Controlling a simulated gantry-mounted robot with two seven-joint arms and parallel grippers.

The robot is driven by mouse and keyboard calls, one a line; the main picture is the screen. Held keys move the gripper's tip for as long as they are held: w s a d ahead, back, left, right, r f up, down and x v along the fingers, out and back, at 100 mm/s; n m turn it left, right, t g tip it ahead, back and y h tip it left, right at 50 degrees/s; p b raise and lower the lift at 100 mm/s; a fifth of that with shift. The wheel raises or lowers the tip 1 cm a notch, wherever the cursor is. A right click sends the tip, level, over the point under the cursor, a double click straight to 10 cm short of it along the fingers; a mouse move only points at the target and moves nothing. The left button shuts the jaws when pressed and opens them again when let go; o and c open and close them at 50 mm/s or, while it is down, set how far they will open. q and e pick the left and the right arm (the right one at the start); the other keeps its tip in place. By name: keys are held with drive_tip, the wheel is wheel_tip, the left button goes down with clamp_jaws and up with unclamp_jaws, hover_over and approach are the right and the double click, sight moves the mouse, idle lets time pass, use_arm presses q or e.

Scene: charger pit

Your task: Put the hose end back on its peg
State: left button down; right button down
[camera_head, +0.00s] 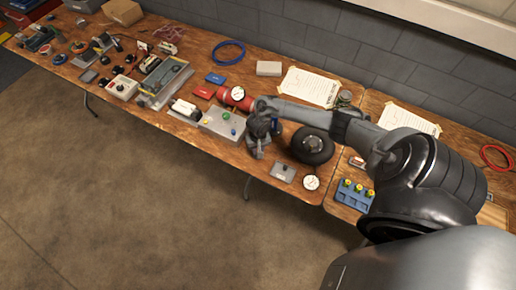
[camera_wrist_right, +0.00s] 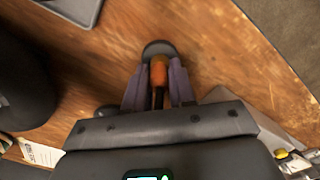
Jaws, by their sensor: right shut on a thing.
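My right gripper (camera_head: 258,150) reaches down over the table between the black tyre and a grey box with coloured knobs. In the right wrist view its purple-padded fingers (camera_wrist_right: 158,82) are shut on an orange piece with a dark stem, which looks like the hose end (camera_wrist_right: 159,70). A dark round disc (camera_wrist_right: 160,48) lies just beyond the orange piece; I cannot tell whether they touch or whether it belongs to the peg. No peg can be made out clearly. In the head view the gripper hides the held piece. My left gripper is not in view.
The tyre (camera_head: 312,145) stands close to the right of the gripper, and the grey box (camera_head: 222,124) close to the left. A red cylinder (camera_head: 236,98) lies behind. A grey plate (camera_head: 284,172) and a white dial (camera_head: 311,182) lie near the front edge.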

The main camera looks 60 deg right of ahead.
drive_tip(key=shift+f, duration=0.1)
drive_tip(key=c, duration=0.9)
unclamp_jaws()
drive_tip(key=shift+c, duration=0.2)
drive_tip(key=shift+o, duration=0.4)
wheel_tip(320, 180, up, 9)
drive_tip(key=p, duration=0.3)
drive_tip(key=shift+r, duration=0.2)
drive_tip(key=shift+r+p, duration=0.4)
drive_tip(key=shift+r, duration=0.3)
